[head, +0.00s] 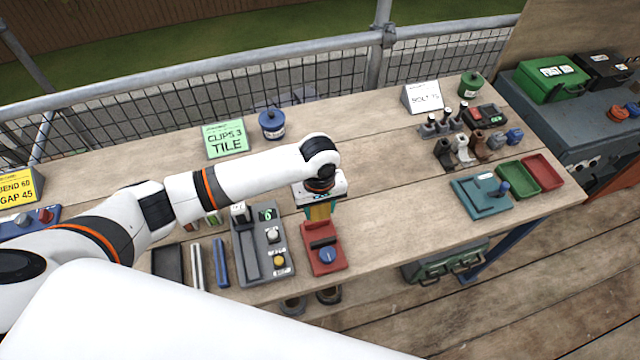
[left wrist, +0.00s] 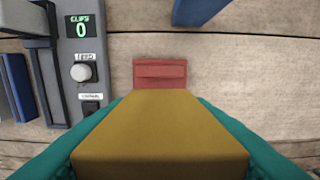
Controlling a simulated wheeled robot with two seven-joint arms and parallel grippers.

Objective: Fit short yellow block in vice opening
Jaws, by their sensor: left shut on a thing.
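A mustard-yellow block (left wrist: 160,135) fills the lower middle of the left wrist view, between the two teal fingers of my left gripper (left wrist: 160,150). The gripper is shut on it. In the head view my left gripper (head: 320,210) points down just behind a red fixture (head: 323,262) with a dark bar and a blue round knob, which looks like the vice. Part of a red body (left wrist: 160,73) shows beyond the block in the left wrist view. The block hides much there, and I cannot tell whether it touches the vice. My right gripper is not in view.
A grey clip panel (head: 262,262) stands close left of the vice, with blue and grey bars further left. A teal fixture (head: 480,196) and green and red trays (head: 543,172) lie at the right. The bench between is clear.

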